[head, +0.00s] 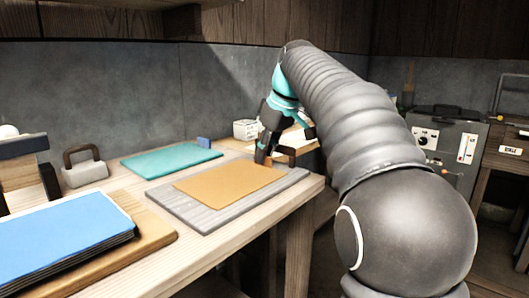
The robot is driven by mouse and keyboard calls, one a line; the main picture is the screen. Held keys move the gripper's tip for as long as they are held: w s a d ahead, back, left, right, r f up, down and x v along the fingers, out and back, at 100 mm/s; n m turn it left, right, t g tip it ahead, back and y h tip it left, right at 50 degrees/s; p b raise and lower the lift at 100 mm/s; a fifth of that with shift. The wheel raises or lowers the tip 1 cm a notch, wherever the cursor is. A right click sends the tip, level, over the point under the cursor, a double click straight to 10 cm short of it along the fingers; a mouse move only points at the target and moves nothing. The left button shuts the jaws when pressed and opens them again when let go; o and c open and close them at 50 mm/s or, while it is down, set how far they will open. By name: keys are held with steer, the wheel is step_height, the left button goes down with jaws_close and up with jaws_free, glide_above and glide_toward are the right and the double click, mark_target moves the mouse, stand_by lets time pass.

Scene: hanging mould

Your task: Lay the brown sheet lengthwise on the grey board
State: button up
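The brown sheet (228,184) is a flat orange-brown rectangle. It appears to lie on the grey board (180,209), its long side running roughly along the board's length. The board's rim shows around it, widest at the near left and right. My gripper (263,157) points down at the sheet's far right edge, with its tips at or just above that edge. Whether the fingers hold the edge or are open is too small to tell. My arm comes in from the right and hides nothing of the sheet's near side.
A teal sheet (171,161) lies behind the board. The table's right edge is close to the board.

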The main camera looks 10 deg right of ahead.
steer(key=p+v, duration=0.3)
steer(key=v, duration=0.9)
steer(key=shift+a, duration=0.2)
